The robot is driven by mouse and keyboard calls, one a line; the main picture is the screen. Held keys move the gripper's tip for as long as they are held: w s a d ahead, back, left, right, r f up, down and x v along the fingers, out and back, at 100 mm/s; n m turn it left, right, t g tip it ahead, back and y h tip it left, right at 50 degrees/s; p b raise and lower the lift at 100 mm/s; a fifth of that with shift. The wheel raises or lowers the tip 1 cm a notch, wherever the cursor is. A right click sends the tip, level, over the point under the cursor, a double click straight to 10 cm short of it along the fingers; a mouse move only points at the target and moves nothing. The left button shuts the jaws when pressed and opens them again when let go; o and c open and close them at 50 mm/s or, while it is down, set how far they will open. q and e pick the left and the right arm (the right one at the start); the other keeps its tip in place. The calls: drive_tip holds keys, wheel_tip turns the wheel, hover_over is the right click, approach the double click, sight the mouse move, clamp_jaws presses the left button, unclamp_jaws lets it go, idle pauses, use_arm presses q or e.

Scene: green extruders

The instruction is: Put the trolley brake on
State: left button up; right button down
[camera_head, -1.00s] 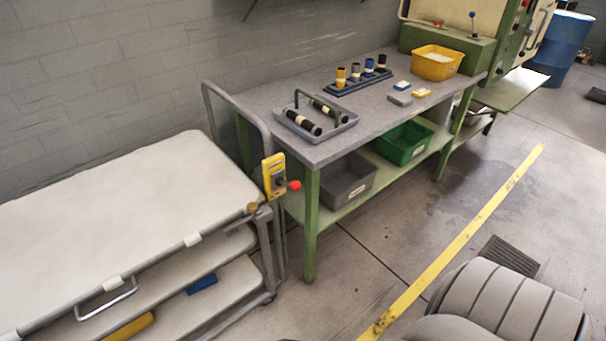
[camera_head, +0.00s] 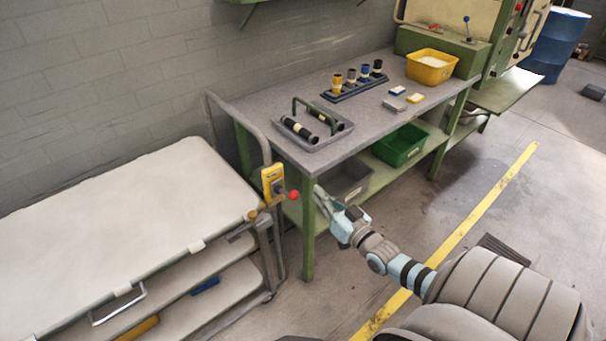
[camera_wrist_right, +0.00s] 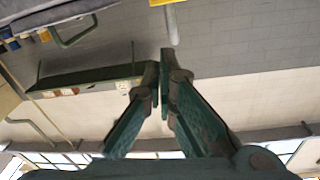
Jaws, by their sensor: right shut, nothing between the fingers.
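The trolley (camera_head: 130,205) stands at the left of the head view, with a pale top and lower shelves. At its right end, by the grey push handle (camera_head: 265,145), is a yellow box (camera_head: 272,180) with a lever ending in a red ball knob (camera_head: 293,195). A brownish bar (camera_head: 240,232) shows just below the box. My right gripper (camera_head: 318,191) is shut and empty, a little right of the red knob in the picture and apart from it. Its closed fingers also show in the right wrist view (camera_wrist_right: 163,75). My left gripper is not in view.
The green-legged workbench (camera_head: 300,157) stands right of the trolley, its front leg (camera_head: 308,230) close to my right gripper. It bears a grey tray (camera_head: 290,133) and a yellow bin (camera_head: 431,68). A green bin (camera_head: 400,147) is on its lower shelf.

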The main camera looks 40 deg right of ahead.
drive_tip(key=b, duration=0.6)
hover_over(286, 192)
drive_tip(key=s+d, duration=0.2)
drive_tip(key=s, duration=0.3)
drive_tip(key=f, duration=0.1)
drive_tip(key=f+b, duration=0.1)
drive_tip(key=f, duration=0.1)
drive_tip(key=shift+a+f, duration=0.2)
drive_tip(key=shift+a, duration=0.05)
